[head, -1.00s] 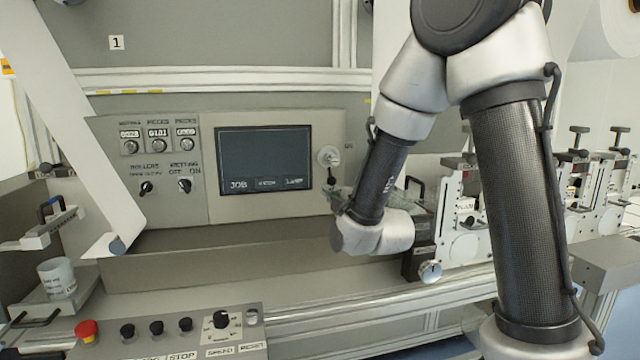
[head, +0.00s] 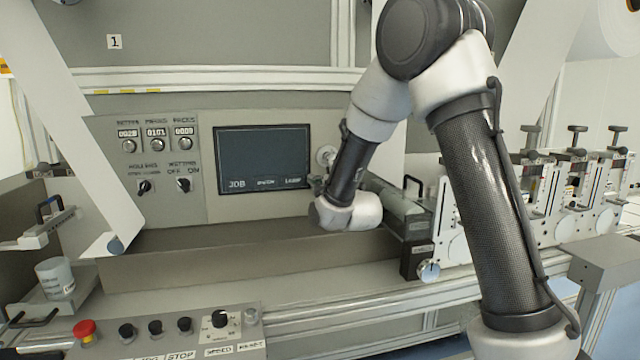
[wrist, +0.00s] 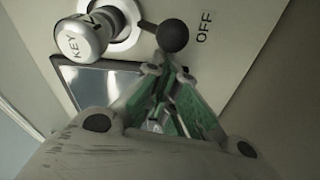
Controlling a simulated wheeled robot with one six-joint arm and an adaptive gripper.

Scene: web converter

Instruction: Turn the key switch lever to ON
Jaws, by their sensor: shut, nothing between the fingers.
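The key switch (wrist: 82,40) is a silver cylinder marked KEY on a round white plate in the wrist view. Its lever ends in a dark ball (wrist: 172,35) on the right, beside the word OFF (wrist: 205,26). My gripper (wrist: 166,66) has its green fingers together with nothing between them. The fingertips are just below the ball; I cannot tell whether they touch it. In the head view the round switch plate (head: 326,155) shows right of the screen, and my wrist partly hides the switch and lever.
The dark screen (head: 262,157) is left of the switch, with several knobs and counters further left. A roller assembly (head: 405,215) stands to the right. A lower console (head: 150,340) carries a red button (head: 85,329). A ledge runs below the panel.

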